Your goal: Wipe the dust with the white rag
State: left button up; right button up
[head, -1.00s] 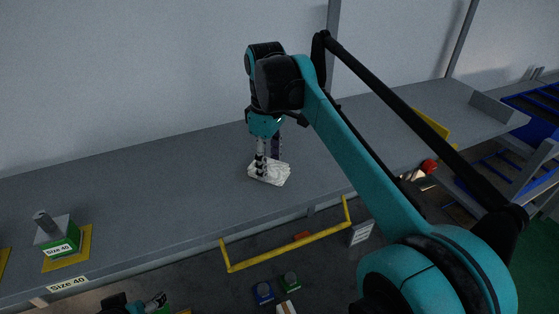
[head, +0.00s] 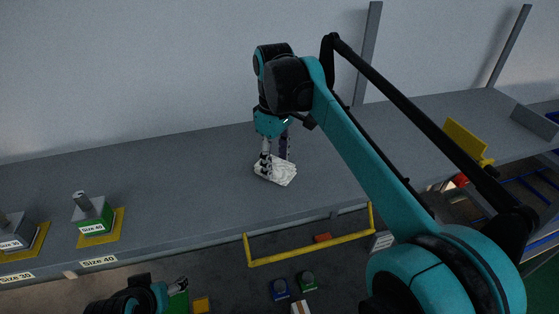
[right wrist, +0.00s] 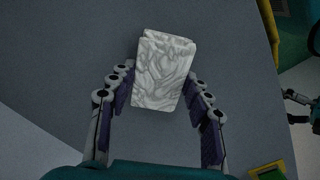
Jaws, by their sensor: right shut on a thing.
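My left gripper (head: 180,286) is low at the bottom left of the head view, below the bench front. Its fingers are too small and dark to judge. I cannot make out any dust on the bench.
A green Size 40 block (head: 92,213) and a Size 30 block (head: 14,233) stand on yellow plates at the left. A yellow bar (head: 312,248) runs along the bench front. A yellow bracket (head: 468,142) stands at the right. The bench around the rag is clear.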

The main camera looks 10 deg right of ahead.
jog(key=shift+a, duration=0.15)
jog(key=shift+r+p, duration=0.3)
notch_tip(320, 180, up, 4)
jog(key=shift+a+f+p, duration=0.1)
jog(key=shift+f+p, duration=0.15)
jog(key=shift+p, duration=0.95)
jog(key=shift+r, duration=0.45)
